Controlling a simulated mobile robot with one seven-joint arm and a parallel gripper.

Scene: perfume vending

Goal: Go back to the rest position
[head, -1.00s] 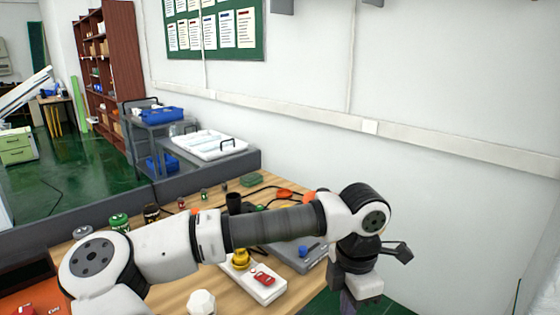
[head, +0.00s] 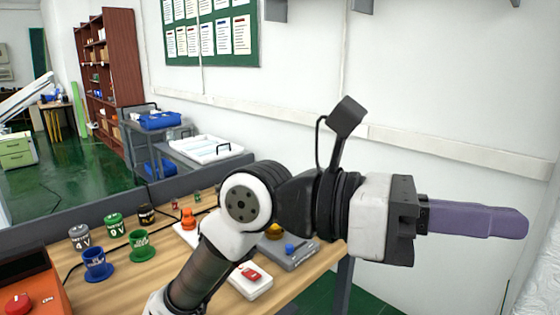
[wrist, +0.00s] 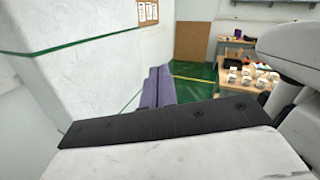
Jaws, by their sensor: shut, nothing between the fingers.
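My gripper (head: 500,222) is at the right in the head view, past the right end of the table, pointing right in front of the white wall. Its purple fingers lie together with nothing between them. In the wrist view the purple fingers (wrist: 158,88) also lie side by side, with green floor and a white wall behind them. My arm crosses over the table and hides part of its middle.
The wooden table (head: 125,277) holds a blue cup (head: 96,265), a green cup (head: 140,246), several cans, a white box with a red button (head: 250,275) and a grey box (head: 292,252). An orange box (head: 35,295) is at the lower left. A grey cart (head: 155,140) stands behind.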

